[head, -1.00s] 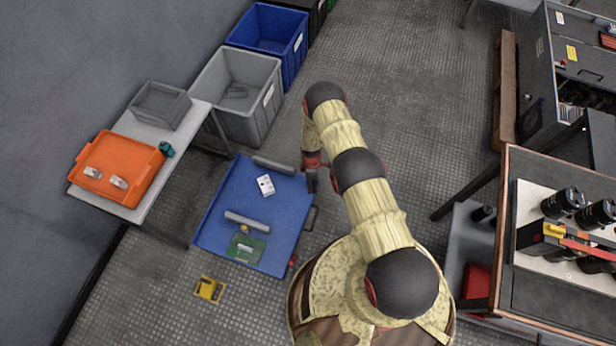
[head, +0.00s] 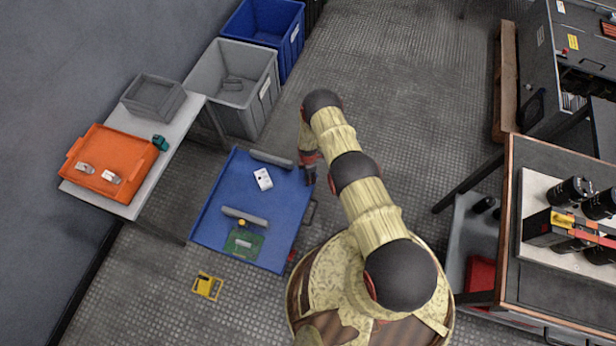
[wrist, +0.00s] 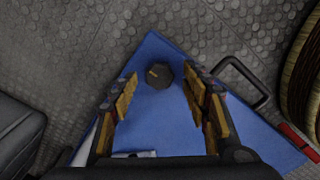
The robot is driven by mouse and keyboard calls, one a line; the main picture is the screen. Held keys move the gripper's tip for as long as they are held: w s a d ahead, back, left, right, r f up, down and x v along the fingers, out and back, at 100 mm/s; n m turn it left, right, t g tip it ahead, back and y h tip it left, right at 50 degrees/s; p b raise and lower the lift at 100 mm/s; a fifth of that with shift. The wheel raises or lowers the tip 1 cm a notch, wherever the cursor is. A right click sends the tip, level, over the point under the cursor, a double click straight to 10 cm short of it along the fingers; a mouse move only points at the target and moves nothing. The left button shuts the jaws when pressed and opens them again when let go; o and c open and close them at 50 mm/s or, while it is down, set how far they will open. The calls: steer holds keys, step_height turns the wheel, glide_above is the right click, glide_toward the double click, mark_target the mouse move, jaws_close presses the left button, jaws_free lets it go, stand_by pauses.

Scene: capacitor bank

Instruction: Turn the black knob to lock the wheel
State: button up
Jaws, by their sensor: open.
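The black knob (wrist: 159,75) is a dark, faceted round piece with a short yellow mark on top, at a corner of the blue cart top (wrist: 165,125) in the wrist view. My gripper (wrist: 160,78) is open, with one finger on each side of the knob in this view and no visible contact. I cannot tell how far above the knob the fingertips are. In the head view my gripper (head: 310,175) points down over the edge of the blue cart top (head: 215,210), near its corner, and the knob is not visible there. No wheel can be made out.
A dark handle (wrist: 245,82) sticks out from the cart's side. Grey bars, a white card (head: 263,179) and a green board (head: 243,244) lie on the cart. A grey bin (head: 232,88) stands behind it. A yellow device (head: 207,286) lies on the floor.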

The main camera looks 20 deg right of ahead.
steer(key=shift+f, duration=0.1)
steer(key=shift+c, duration=0.8)
steer(key=c, duration=1)
